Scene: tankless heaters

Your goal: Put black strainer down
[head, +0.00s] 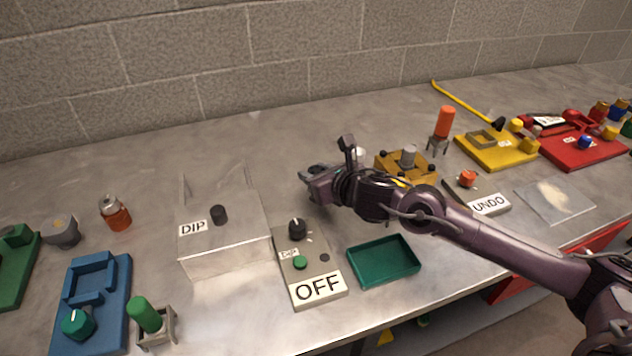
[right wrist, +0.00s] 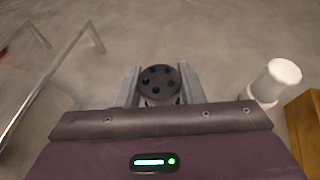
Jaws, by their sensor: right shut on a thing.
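My right gripper (head: 326,172) is over the back middle of the table, to the right of the grey DIP box (head: 225,238). In the right wrist view my right gripper (right wrist: 160,88) is shut on the black strainer (right wrist: 160,80), a round black top with several holes. Its lower part is hidden by the gripper, and I cannot tell whether it touches the table. In the head view I cannot make the strainer out behind the gripper. My left gripper is not in view.
A white cylinder (right wrist: 277,80) stands right of the gripper, near the yellow block (head: 408,168). The OFF panel (head: 308,268) and green tray (head: 384,262) lie in front. The grey table behind the gripper is clear.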

